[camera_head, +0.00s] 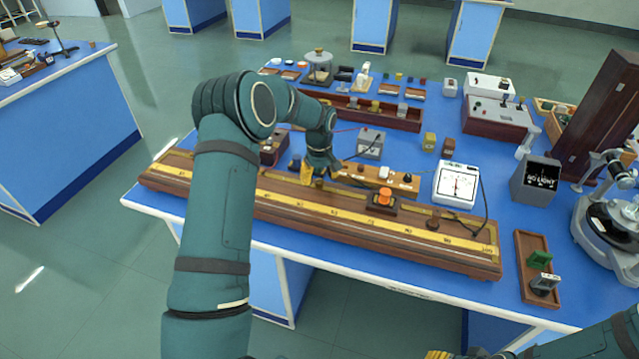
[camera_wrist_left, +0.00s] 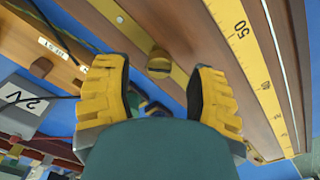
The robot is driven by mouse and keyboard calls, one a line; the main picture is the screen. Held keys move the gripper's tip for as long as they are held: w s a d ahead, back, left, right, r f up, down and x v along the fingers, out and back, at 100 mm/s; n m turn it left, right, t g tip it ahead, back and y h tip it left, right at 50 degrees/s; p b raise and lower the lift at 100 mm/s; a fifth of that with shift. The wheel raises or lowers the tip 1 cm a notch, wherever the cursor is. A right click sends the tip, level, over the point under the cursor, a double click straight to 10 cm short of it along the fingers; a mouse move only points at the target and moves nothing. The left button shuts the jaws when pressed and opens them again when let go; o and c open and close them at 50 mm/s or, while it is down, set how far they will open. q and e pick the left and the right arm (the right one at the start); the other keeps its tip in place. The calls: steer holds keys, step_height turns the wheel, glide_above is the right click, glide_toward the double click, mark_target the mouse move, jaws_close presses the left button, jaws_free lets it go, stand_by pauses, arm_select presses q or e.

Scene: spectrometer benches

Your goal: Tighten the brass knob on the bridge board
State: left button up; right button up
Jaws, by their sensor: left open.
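The bridge board (camera_head: 440,245) is a long wooden board with a yellow scale, lying along the bench's front. A round brass knob (camera_wrist_left: 159,63) stands on its brass strip in the left wrist view. In the head view a small brass knob (camera_head: 319,183) shows just beside the gripper. My left gripper (camera_head: 309,174) is over the middle of the board. Its yellow fingers (camera_wrist_left: 157,75) are open, one to each side of the knob in the wrist view, with gaps; I cannot tell its exact height. Only a yellow edge of my right gripper (camera_head: 438,355) shows at the bottom.
An orange-topped slider (camera_head: 385,198) sits on the board to the right. Behind are a wooden strip (camera_head: 395,181) with terminals, a grey box (camera_head: 371,142) and a white meter (camera_head: 457,183). A dark wires run (camera_head: 480,205) lies near the meter. Bare blue bench shows at right.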

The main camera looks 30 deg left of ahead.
arm_select(q)
steer(key=shift+f, duration=1.2)
jaws_close()
